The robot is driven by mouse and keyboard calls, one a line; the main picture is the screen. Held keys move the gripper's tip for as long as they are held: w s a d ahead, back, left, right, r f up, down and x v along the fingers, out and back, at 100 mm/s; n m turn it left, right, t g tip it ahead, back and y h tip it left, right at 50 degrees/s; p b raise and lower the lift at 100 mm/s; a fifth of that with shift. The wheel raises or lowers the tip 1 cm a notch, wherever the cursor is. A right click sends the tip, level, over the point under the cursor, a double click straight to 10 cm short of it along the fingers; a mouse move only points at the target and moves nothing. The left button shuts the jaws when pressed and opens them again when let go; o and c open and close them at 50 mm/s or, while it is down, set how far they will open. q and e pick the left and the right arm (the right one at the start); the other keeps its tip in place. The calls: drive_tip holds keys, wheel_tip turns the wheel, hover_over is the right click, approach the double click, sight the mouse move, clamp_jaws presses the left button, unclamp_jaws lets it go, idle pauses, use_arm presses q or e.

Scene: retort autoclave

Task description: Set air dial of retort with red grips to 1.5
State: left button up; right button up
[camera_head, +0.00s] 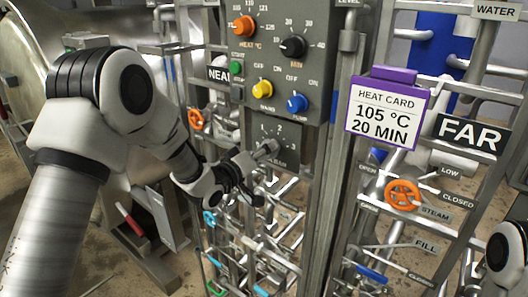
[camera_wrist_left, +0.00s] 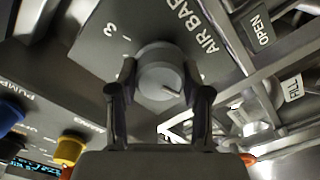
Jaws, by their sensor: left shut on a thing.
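The air dial is a small grey round knob (camera_head: 268,149) on the lower grey plate of the panel, with 1, 2 and 3 around it. In the left wrist view the knob (camera_wrist_left: 160,72) is close up, beside the "AIR BAR" lettering and a 3. A dark pointer line on its face points lower right there; the number it meets is hidden. My left gripper (camera_head: 252,163) is shut on the knob, with one finger on each side in the wrist view (camera_wrist_left: 159,95). A red grip (camera_head: 130,219) shows at the lower left, below the steel vessel.
Above are an orange knob (camera_head: 244,26), a black knob (camera_head: 293,47), a yellow knob (camera_head: 263,88) and a blue knob (camera_head: 297,102). A heat card (camera_head: 388,107) reads 105 °C, 20 MIN. Pipes and an orange valve wheel (camera_head: 403,195) crowd the right; part of my right arm shows there.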

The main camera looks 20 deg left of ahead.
use_arm(q)
drive_tip(key=m+b, duration=0.3)
drive_tip(key=shift+f+m, duration=0.15)
drive_tip(key=shift+m, duration=0.25)
drive_tip(key=m+b, duration=0.4)
drive_tip(key=m, duration=0.1)
drive_tip(key=shift+d, duration=0.1)
drive_tip(key=m+b, duration=0.4)
drive_tip(key=m, duration=0.1)
drive_tip(key=shift+m+b, duration=1.65)
drive_tip(key=shift+m, duration=0.25)
drive_tip(key=o, duration=1.2)
drive_tip(key=shift+d, duration=0.1)
drive_tip(key=shift+c, duration=0.2)
